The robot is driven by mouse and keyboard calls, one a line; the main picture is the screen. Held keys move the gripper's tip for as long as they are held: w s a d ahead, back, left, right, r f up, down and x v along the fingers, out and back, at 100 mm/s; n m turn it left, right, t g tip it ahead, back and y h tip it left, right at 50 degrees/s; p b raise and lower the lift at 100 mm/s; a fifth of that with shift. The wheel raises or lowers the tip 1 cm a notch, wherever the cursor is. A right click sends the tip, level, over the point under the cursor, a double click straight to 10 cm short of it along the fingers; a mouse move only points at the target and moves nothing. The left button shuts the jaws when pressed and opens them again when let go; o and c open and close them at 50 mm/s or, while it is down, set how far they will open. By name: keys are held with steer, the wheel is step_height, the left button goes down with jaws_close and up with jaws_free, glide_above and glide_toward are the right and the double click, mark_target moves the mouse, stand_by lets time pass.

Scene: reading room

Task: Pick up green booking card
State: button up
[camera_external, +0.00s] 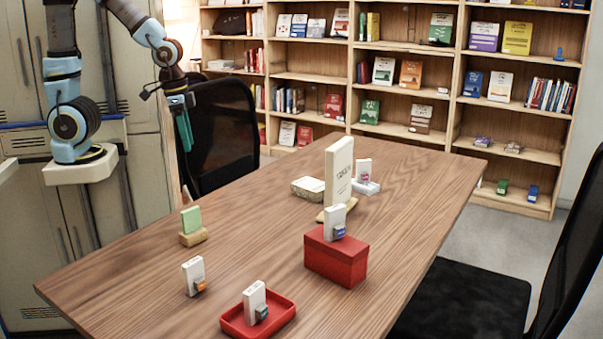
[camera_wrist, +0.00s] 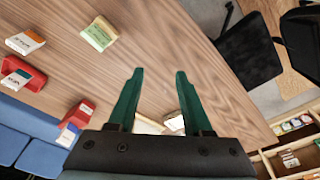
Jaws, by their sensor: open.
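The green booking card (camera_external: 191,219) stands upright in a small wooden holder (camera_external: 194,238) near the table's left edge. In the wrist view, the pale green card (camera_wrist: 98,33) lies at the upper left, ahead and to the left of the fingers. My gripper (camera_external: 185,138) hangs fingers-down by the black chair back, above and behind the card, clear of it. In the wrist view, my gripper (camera_wrist: 160,72) has its two dark green fingers spread, with nothing held between them.
On the wooden table (camera_external: 130,262) are a white card with an orange block (camera_external: 194,275), a red tray (camera_external: 286,316), a red box (camera_external: 337,262) and a tall white sign (camera_external: 339,172). A black chair (camera_external: 222,130) stands at the far-left edge. Bookshelves line the back.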

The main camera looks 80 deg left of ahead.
steer(key=s+d+m+t+y+p, duration=0.25)
steer(key=d+m+t+y, duration=0.2)
steer(key=d+m, duration=0.7)
steer(key=s+d+m+t+y+p, duration=0.25)
steer(key=d+m+t+y, duration=0.35)
steer(key=m, duration=1)
steer(key=g+h, duration=0.1)
steer(key=h, duration=0.1)
glide_toward(200, 217)
steer(key=shift+g, duration=0.25)
steer(key=p+x, duration=0.1)
steer(key=x, duration=0.4)
steer(key=shift+w+a, duration=0.25)
steer(key=shift+p+x, duration=1.15)
steer(key=shift+x, duration=1.4)
steer(key=shift+s+a, duration=0.1)
